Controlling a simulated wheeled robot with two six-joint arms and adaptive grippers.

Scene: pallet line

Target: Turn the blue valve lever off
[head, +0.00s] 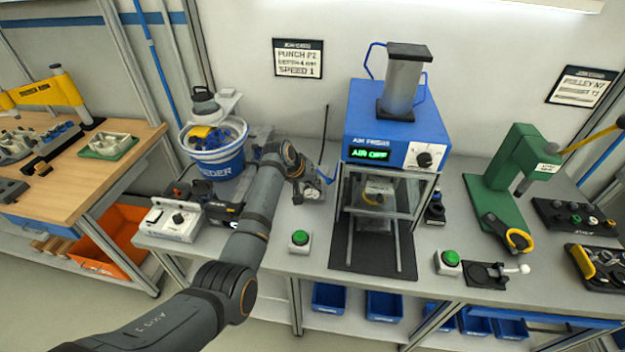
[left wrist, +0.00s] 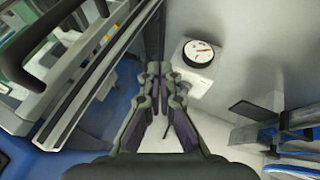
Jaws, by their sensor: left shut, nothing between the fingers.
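The air press (head: 395,125) is a blue box on a metal frame, and its display (head: 368,154) reads AIR OFF in green. A small blue piece (head: 327,177), which looks like the valve lever, shows just right of my left gripper, left of the press. The gripper partly hides that spot. My left gripper (head: 312,190) points down beside the press frame. In the left wrist view its fingers (left wrist: 160,70) are together with nothing between them. A white block with a round gauge and red needle (left wrist: 198,52) is just right of the fingertips. The lever is not clear there.
A blue and white feeder bucket (head: 215,155) stands behind my left arm. A green button box (head: 299,241) sits in front of the gripper, and another (head: 448,262) is right of the press. A green hand press (head: 513,172) stands farther right.

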